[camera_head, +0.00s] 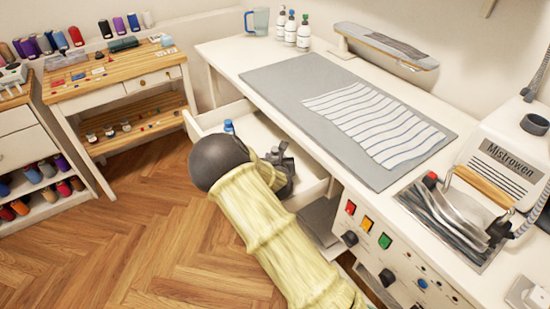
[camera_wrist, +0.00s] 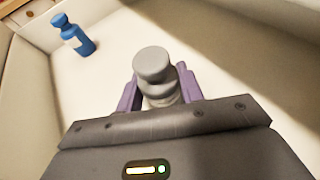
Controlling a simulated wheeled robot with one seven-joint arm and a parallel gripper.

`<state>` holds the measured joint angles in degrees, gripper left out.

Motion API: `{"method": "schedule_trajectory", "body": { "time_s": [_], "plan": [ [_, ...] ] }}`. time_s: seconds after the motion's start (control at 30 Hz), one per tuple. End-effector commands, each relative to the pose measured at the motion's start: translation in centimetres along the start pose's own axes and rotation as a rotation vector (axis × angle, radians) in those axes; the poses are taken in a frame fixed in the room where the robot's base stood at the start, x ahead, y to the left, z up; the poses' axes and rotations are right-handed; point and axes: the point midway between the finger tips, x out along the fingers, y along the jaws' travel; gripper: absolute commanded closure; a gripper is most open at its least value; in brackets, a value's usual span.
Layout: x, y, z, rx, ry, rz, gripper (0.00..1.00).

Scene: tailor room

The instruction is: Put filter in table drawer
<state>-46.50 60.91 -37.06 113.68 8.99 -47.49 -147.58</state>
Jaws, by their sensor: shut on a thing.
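The table drawer (camera_head: 205,121) is pulled open under the white table; its pale floor and walls fill the wrist view (camera_wrist: 110,62). My gripper (camera_head: 284,165) is over or inside the open drawer. In the wrist view, my gripper's purple fingers (camera_wrist: 160,98) are shut on a grey, round-topped piece, which I take to be the filter (camera_wrist: 154,65). Its lower part is hidden between the fingers, and I cannot tell whether it touches the drawer floor. In the head view my arm mostly hides it.
The drawer floor around the held piece looks clear. The tabletop carries a grey mat (camera_head: 270,77) with striped cloth (camera_head: 375,120). A steam machine (camera_head: 510,155) stands at right.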

Motion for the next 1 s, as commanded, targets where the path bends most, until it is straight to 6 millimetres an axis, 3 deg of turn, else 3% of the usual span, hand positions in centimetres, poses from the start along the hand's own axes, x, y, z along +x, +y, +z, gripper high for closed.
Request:
{"method": "schedule_trajectory", "body": {
  "time_s": [0.27,0.3,0.4,0.77,1.0],
  "plan": [
    [0.1,0.0,-0.2,0.0,0.0,0.0,0.87],
    [0.1,0.0,-0.2,0.0,0.0,0.0,0.57],
    [0.1,0.0,-0.2,0.0,0.0,0.0,0.41],
    [-0.1,0.0,0.3,0.001,-0.001,0.0,0.41],
    [-2.9,0.1,0.1,-0.002,0.002,0.001,0.41]
  ]
}}
